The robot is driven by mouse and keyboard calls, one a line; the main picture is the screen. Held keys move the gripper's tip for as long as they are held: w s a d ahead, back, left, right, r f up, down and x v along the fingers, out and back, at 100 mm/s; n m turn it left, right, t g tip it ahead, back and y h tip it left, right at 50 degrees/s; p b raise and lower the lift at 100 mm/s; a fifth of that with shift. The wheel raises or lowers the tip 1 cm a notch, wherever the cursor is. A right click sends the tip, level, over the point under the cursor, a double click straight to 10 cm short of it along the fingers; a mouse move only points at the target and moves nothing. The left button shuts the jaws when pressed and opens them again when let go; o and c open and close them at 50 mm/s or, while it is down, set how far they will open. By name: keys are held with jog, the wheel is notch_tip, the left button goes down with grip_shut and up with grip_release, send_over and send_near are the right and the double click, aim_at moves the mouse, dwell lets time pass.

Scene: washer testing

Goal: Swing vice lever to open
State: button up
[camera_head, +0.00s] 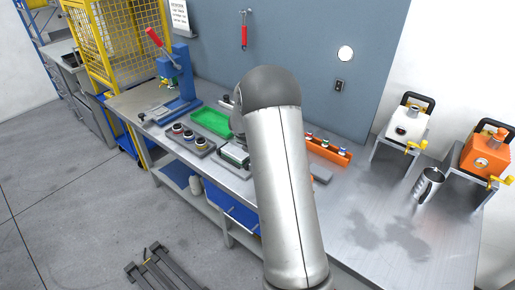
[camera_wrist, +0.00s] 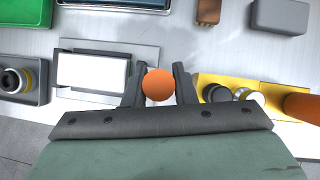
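An orange ball knob (camera_wrist: 158,84), which looks like the end of the vice lever, sits between the two fingers of my gripper (camera_wrist: 161,80) in the wrist view. The fingers lie close along both sides of the ball and appear shut on it. The rest of the lever is hidden below the ball. A pale block on a grey plate (camera_wrist: 146,54) lies just left of the fingers; I cannot tell if it is part of the vice. In the head view my arm covers the gripper and the knob.
A green tray (camera_head: 211,121) and a dark holder with round parts (camera_head: 190,139) lie left of my arm. An orange rack (camera_head: 330,151) stands right of it. A blue press (camera_head: 180,85) stands further left. White (camera_head: 407,126) and orange (camera_head: 484,158) machines stand right, near a metal jug (camera_head: 428,185).

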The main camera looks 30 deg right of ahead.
jog(key=o, duration=0.4)
jog(key=shift+d, duration=0.1)
jog(key=shift+r, duration=0.1)
jog(key=b+v, duration=0.2)
jog(key=v, duration=1.5)
jog(key=shift+s+a+r, duration=0.1)
jog(key=shift+a, duration=0.1)
jog(key=s+a+f+m+y, duration=0.1)
jog(key=s+a+m, duration=0.5)
jog(key=s+m, duration=0.2)
jog(key=s+a+f+m+g+y, duration=0.1)
jog(key=s+a+m, duration=0.5)
jog(key=s, duration=0.6)
jog(key=s+a+f+m+g+y, duration=0.1)
jog(key=s+a+m+y, duration=0.2)
jog(key=s+a+m, duration=0.3)
jog(key=shift+s+a+f+m+b, duration=0.1)
jog(key=shift+s+f+m+b, duration=0.1)
jog(key=shift+s+m, duration=0.9)
jog(key=shift+s+f+m+b, duration=0.2)
jog(key=shift+s+m, duration=0.85)
jog(key=shift+m, duration=0.05)
